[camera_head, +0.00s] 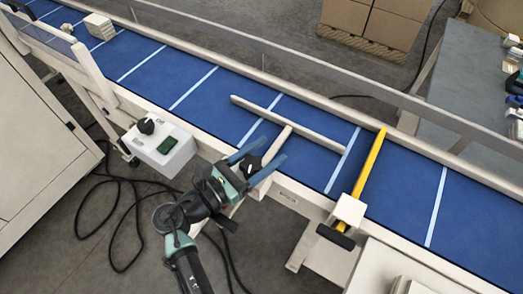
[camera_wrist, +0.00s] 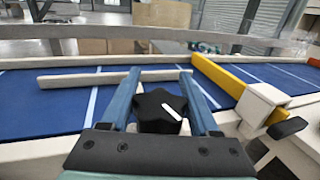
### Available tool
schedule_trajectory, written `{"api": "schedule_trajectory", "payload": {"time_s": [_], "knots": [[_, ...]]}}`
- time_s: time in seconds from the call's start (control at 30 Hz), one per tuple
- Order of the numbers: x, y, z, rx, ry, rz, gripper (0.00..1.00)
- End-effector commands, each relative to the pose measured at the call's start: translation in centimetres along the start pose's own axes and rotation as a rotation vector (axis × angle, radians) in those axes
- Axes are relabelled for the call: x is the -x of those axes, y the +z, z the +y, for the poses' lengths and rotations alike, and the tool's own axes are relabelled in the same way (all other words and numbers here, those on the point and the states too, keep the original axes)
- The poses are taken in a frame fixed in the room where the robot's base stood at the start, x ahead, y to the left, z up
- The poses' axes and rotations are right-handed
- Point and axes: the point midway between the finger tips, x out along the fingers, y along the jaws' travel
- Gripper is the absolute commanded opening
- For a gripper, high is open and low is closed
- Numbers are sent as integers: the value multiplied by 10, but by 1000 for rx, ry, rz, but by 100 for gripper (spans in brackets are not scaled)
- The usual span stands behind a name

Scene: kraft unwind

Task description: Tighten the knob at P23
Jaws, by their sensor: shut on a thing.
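A black star-shaped knob with a white mark on top sits on the near conveyor rail, at the foot of a cream guide bar; it shows in the head view (camera_head: 253,167) and the wrist view (camera_wrist: 158,108). My gripper (camera_head: 272,149) reaches over the rail with its two blue fingers on either side of the knob. The wrist view also shows my gripper (camera_wrist: 160,72), shut on the knob. The guide bar (camera_head: 290,124) is T-shaped and lies over the blue belt. A small label (camera_head: 287,197) on the rail is too small to read.
A yellow bar (camera_head: 369,165) crosses the belt to the right, with a cream block (camera_head: 349,209) and black handle at its near end. A grey control box (camera_head: 165,150) with a black knob stands left. The blue belt (camera_head: 185,75) has free room farther left.

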Motion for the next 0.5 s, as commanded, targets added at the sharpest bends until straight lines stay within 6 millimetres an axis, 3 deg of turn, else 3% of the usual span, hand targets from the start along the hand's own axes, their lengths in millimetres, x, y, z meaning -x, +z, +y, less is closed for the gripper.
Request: {"api": "schedule_trajectory", "payload": {"time_s": [0.03, 0.5], "knots": [[-1, 8, 3, -14, -37, -17, 6], [0, 8, -8, -16, -288, -13, 6]]}}
